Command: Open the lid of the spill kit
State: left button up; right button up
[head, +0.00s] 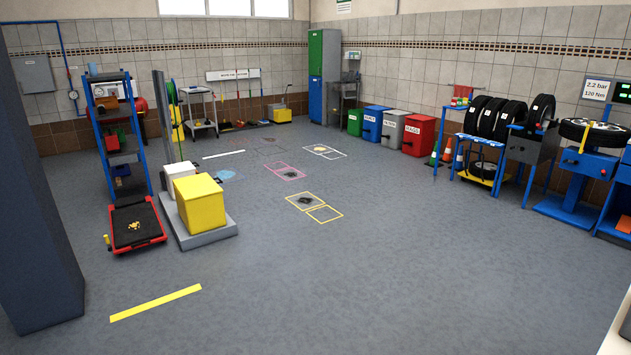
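No label reading spill kit is legible, so I cannot tell for sure which container it is. A yellow box (201,203) with a closed-looking top stands on a grey platform at left of centre. Along the back wall stand several lidded bins: a green bin (355,123), a blue bin (374,124), a grey bin (393,129) and a red bin (418,135). Their lids look shut. A small yellow container (283,115) stands farther back. Neither of my grippers is in view.
A grey pillar (40,190) stands close on the left. A red low cart (134,224) and blue shelf rack (118,135) are beyond it. Tyres (492,117) and a blue wheel machine (580,170) line the right. The middle floor (350,260) is clear, with painted squares.

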aim_at(191, 188)
jog(key=i+z, duration=0.1)
jog(key=i, duration=2.45)
jog(key=i+l+u, duration=0.1)
jog(key=i+u, duration=0.15)
jog(key=i, duration=0.25)
jog(key=i+l+u, duration=0.25)
jog(key=i, duration=0.25)
jog(key=i+l+u, duration=0.25)
jog(key=i, duration=0.2)
jog(key=i+l+u, duration=0.25)
jog(key=i, duration=0.2)
jog(key=i+l+u, duration=0.55)
jog(key=l, duration=0.15)
jog(key=i+l+u, duration=0.3)
jog(key=l, duration=0.15)
jog(key=k, duration=0.05)
